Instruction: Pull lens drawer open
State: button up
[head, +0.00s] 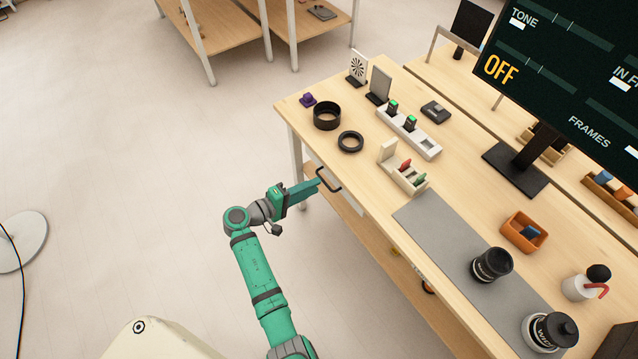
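The lens drawer's white front (349,199) shows under the front edge of the wooden table, to the right of the near table leg. Its dark bar handle (328,181) sticks out from the front. My gripper (318,183) is at the end of my green arm and points right, with its fingertips at the handle. The gripper is small here and seen from the side, so I cannot tell whether the fingers are closed on the handle. The drawer appears shut or nearly so.
On the table (369,183) stand a black ring (327,116), a flatter ring (350,141), a white battery tray (409,132), a grey mat (440,240) with a lens (492,265), and an orange bin (524,233). A monitor (560,80) stands behind.

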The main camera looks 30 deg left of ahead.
jog(key=shift+x, duration=1.75)
grip_shut()
